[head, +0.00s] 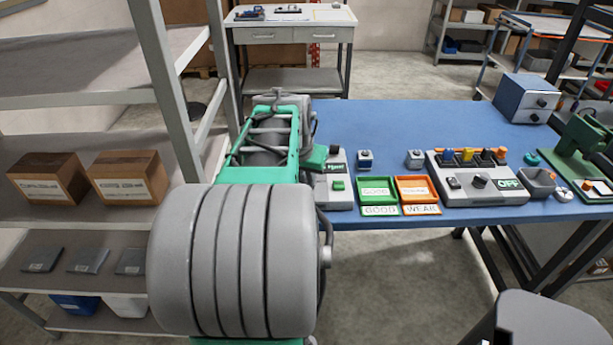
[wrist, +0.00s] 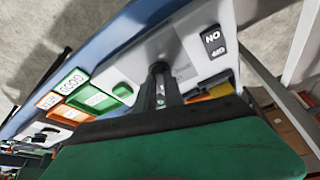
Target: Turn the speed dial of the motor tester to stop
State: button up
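The grey motor tester (head: 335,194) stands at the left end of the blue table, partly hidden behind my arm in the head view. Its green button (head: 338,185) shows there. In the wrist view the tester's light panel (wrist: 190,50) fills the middle, with a black ON/OFF switch (wrist: 213,41) and the green button (wrist: 122,90). My gripper (wrist: 160,82) reaches down to the panel, its two narrow fingers close together at a dark round part that looks like the speed dial (wrist: 159,67). The fingers cover most of it, so its setting and any grip on it are unclear. The head view hides my gripper.
A green GOOD tray (head: 379,210) and an orange WEAR tray (head: 421,209) lie right of the tester. Beyond them stand a grey device (head: 470,197) with a knob and OFF sign, and a blue box (head: 527,98). A shelf rack (head: 110,205) stands close on the left.

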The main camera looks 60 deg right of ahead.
grip_shut()
jog(key=shift+s+n, duration=0.1)
jog(key=shift+n, duration=0.2)
jog(key=shift+s+n+t+b, duration=0.1)
jog(key=shift+n+t+b, duration=0.35)
jog(key=shift+n, duration=0.55)
jog(key=n, duration=0.1)
jog(key=n+t+y, duration=0.1)
jog(key=n, duration=0.1)
jog(key=n+p, duration=0.1)
jog(key=n, duration=0.1)
jog(key=shift+s+d+t+y, duration=0.2)
jog(key=shift+s+t+y, duration=0.05)
jog(key=shift+t+y, duration=0.1)
jog(key=n, duration=0.1)
jog(key=n+y+p, duration=0.1)
jog(key=n, duration=0.1)
jog(key=n+t, duration=0.1)
jog(key=shift+s+d+r+n+p, duration=0.1)
jog(key=shift+d+n+p, duration=0.2)
jog(key=shift+n, duration=0.1)
jog(key=shift+d+n+y+p, duration=0.1)
jog(key=shift+n+y+p, duration=0.65)
jog(key=shift+n, duration=1.05)
